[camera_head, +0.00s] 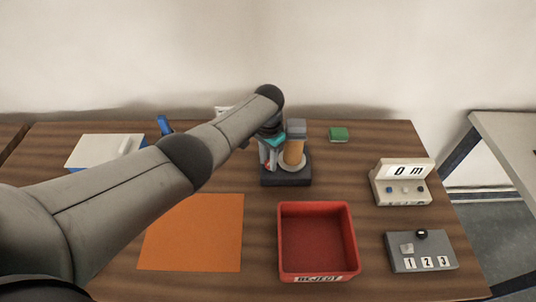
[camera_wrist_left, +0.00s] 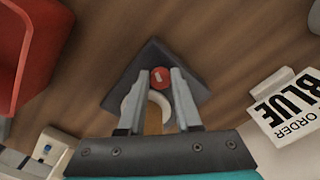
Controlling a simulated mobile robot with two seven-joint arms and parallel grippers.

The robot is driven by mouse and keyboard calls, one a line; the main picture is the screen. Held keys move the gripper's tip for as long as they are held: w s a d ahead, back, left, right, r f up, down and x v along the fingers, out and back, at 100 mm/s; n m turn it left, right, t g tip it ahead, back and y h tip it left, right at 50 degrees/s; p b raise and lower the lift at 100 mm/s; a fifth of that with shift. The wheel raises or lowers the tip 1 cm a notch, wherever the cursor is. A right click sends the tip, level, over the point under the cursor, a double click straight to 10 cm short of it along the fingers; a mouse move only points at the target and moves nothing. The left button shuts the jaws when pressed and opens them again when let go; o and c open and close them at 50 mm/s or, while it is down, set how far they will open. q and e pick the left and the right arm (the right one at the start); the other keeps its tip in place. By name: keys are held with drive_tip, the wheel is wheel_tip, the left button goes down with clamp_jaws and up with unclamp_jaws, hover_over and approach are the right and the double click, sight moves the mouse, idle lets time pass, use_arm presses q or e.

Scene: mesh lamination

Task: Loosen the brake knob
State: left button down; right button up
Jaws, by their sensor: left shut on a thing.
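The brake knob (camera_wrist_left: 159,77) is a small round red knob with a pale mark on its face, at the front of a dark base. In the left wrist view my left gripper (camera_wrist_left: 158,82) has its two grey fingertips on either side of the knob and is shut on it. In the head view my left gripper (camera_head: 268,160) reaches down at the left of the device, and its wrist hides part of it. The device has a dark base (camera_head: 287,182) and an upright orange roll (camera_head: 293,152) on a pale disc. My right gripper is in neither view.
A red reject bin (camera_head: 318,278) stands in front of the device, with an orange sheet (camera_head: 192,235) to its left. Display box (camera_head: 403,182) and numbered switch box (camera_head: 421,252) stand right. A green block (camera_head: 338,134) lies behind. An order card (camera_wrist_left: 287,107) reads blue.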

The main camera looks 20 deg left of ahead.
use_arm(q)
drive_tip(key=n+p, duration=0.1)
drive_tip(key=n, duration=0.3)
drive_tip(key=shift+d+n, duration=0.1)
drive_tip(key=shift+n, duration=0.3)
idle(0.4)
drive_tip(key=c, duration=0.6)
unclamp_jaws()
drive_tip(key=shift+r+p, duration=0.15)
drive_tip(key=shift+p, duration=0.15)
